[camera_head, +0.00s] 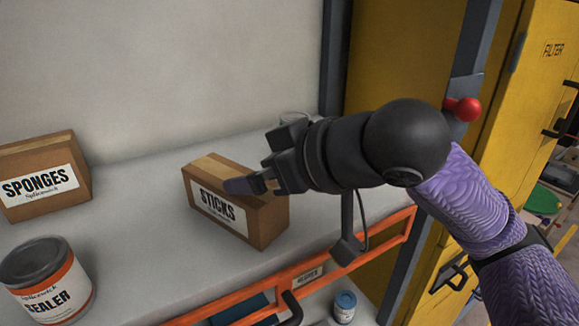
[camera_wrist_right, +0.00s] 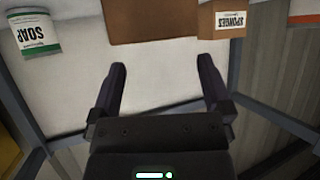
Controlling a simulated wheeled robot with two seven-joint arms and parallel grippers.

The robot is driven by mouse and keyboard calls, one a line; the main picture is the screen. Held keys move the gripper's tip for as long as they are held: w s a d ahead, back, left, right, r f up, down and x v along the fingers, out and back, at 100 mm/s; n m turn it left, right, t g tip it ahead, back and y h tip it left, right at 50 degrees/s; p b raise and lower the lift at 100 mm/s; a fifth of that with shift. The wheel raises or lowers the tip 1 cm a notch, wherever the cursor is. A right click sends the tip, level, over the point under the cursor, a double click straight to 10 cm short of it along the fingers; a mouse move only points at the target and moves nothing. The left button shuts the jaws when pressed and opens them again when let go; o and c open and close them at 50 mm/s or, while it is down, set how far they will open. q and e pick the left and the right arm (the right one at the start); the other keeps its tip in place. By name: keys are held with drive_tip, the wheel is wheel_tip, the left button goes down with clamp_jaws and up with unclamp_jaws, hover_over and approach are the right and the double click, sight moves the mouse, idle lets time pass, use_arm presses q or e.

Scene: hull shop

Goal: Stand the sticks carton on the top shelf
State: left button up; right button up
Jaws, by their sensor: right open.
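The sticks carton (camera_head: 225,215), a brown box with a white label, rests on the grey shelf board (camera_head: 140,235) in the head view, label facing forward and readable. My right gripper (camera_head: 262,160) is open at the carton's upper right. One dark finger overlaps the label's upper edge in the picture, and the other shows farther back. In the right wrist view the open fingers (camera_wrist_right: 160,80) have nothing between them. A brown carton (camera_wrist_right: 150,20), cut off by the top edge, lies beyond the tips; its label is not visible. My left gripper is not in view.
The sponges carton (camera_head: 45,178) and a sealer can (camera_head: 47,282) stand to the left. A soap can (camera_wrist_right: 34,32) shows in the wrist view. An orange rail (camera_head: 310,262) edges the board; a lower shelf holds a small blue-lidded jar (camera_head: 345,307). A grey post (camera_head: 400,270) stands right.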

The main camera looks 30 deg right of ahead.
drive_tip(key=b+v, duration=0.1)
drive_tip(key=v, duration=0.5)
drive_tip(key=shift+b, duration=0.35)
